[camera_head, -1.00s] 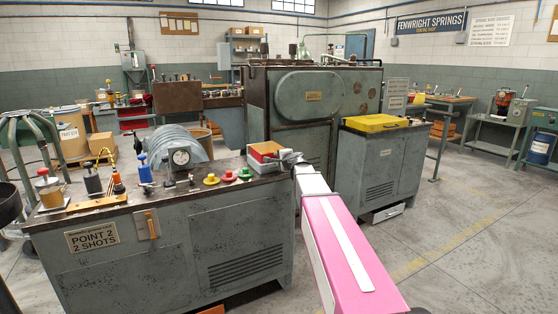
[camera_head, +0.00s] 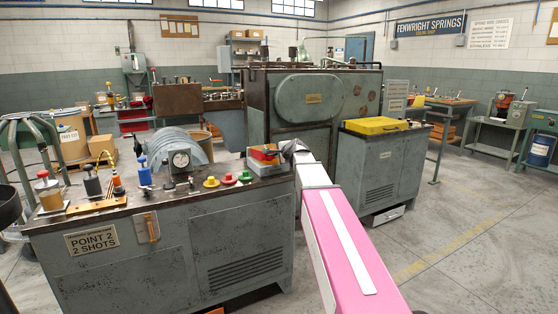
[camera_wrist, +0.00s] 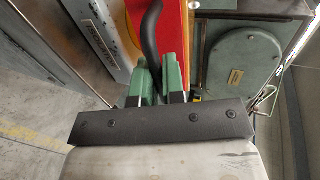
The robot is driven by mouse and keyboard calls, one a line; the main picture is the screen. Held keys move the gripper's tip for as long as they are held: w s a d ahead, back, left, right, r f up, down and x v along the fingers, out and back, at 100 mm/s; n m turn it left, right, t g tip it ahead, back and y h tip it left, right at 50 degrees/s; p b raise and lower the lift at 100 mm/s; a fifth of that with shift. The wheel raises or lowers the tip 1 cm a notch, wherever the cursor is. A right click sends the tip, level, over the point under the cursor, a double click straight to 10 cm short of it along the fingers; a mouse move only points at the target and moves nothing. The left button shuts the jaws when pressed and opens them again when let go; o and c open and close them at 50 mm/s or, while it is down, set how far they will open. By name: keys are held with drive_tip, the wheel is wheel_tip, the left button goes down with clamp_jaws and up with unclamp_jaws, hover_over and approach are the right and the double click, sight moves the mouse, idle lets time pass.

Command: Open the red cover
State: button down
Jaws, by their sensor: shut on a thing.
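The red cover (camera_head: 263,157) is on a small box at the right end of the near green bench. It looks tilted, with its right side raised and some yellow showing near it. My gripper (camera_head: 286,147) is at the right side of the cover. In the wrist view the cover is a red panel (camera_wrist: 172,35) with a black curved handle (camera_wrist: 151,30) in front of it. My gripper's green fingers (camera_wrist: 160,82) are shut on the handle's lower end. The fingers hide part of the handle.
The bench top (camera_head: 130,205) holds red, green and yellow knobs (camera_head: 229,178) and a grey gauge unit (camera_head: 180,158) left of the cover. A tall green machine (camera_head: 310,110) stands close behind. A cabinet with a yellow lid (camera_head: 375,126) stands to the right. Floor at right is open.

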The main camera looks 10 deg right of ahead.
drive_tip(key=w+a+r+g+h, duration=0.1)
drive_tip(key=w+r+g+h, duration=0.1)
drive_tip(key=w+r+g, duration=0.45)
drive_tip(key=w+a+r+g+h, duration=0.1)
drive_tip(key=w+a+r+g, duration=0.15)
drive_tip(key=r, duration=0.65)
drive_tip(key=w+a+r, duration=0.2)
drive_tip(key=w+r, duration=0.1)
drive_tip(key=w, duration=0.5)
drive_tip(key=shift+w+g, duration=0.2)
drive_tip(key=shift+g, duration=0.2)
drive_tip(key=shift+a+r, duration=0.1)
drive_tip(key=c, duration=1.2)
unclamp_jaws()
drive_tip(key=shift+c, duration=0.2)
